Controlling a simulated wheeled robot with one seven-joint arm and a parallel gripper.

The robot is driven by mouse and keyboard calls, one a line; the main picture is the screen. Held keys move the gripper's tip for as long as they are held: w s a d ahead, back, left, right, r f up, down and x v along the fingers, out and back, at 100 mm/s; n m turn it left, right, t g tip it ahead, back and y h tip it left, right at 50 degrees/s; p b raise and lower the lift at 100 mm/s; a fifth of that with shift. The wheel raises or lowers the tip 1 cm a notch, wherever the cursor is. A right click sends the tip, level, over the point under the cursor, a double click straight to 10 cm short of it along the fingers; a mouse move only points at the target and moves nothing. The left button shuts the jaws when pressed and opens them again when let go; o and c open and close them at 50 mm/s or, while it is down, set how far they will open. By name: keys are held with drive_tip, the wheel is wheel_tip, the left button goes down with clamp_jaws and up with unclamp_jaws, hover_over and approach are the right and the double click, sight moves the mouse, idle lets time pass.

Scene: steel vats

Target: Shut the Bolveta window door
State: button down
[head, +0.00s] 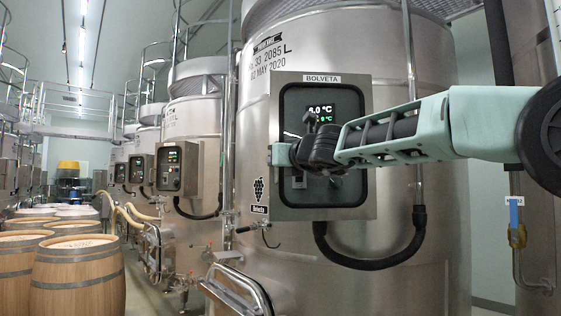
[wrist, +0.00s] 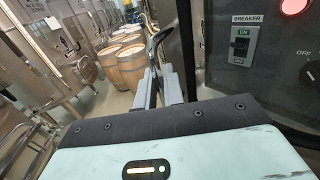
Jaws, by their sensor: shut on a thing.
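The Bolveta box (head: 322,202), a steel box with a name plate, is on the front of the large vat. Its window door is a dark rounded pane in front of a lit display; I cannot tell how much gap it has to the box. My gripper (head: 282,154) is at the left edge of the box, and my wrist crosses the window. In the wrist view my gripper's grey fingers (wrist: 158,90) are shut on a black looped handle (wrist: 155,46). The breaker panel (wrist: 241,48) of the box shows right of them. The fingertips are hidden in the head view.
The vat (head: 430,240) stands behind the box, with a black hose (head: 365,263) below it. Vertical pipes (head: 229,130) run close by. Wooden barrels (head: 78,277) stand at the lower left. A steel hatch handle (head: 238,290) juts out at the bottom.

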drive_tip(key=w+a+m+t+h+p, duration=0.1)
drive_tip(key=w+m+t+h+p, duration=0.1)
drive_tip(key=w+p, duration=0.5)
drive_tip(key=w+m+h, duration=0.1)
drive_tip(key=w+h, duration=0.1)
drive_tip(key=w, duration=0.2)
drive_tip(key=shift+w+a+r, duration=0.2)
drive_tip(key=shift+a+r, duration=0.05)
drive_tip(key=shift+a, duration=0.15)
drive_tip(key=c, duration=1.7)
unclamp_jaws()
drive_tip(key=shift+w, duration=0.15)
drive_tip(key=shift+c, duration=0.2)
drive_tip(key=shift+o, duration=0.3)
drive_tip(key=shift+w+f, duration=0.15)
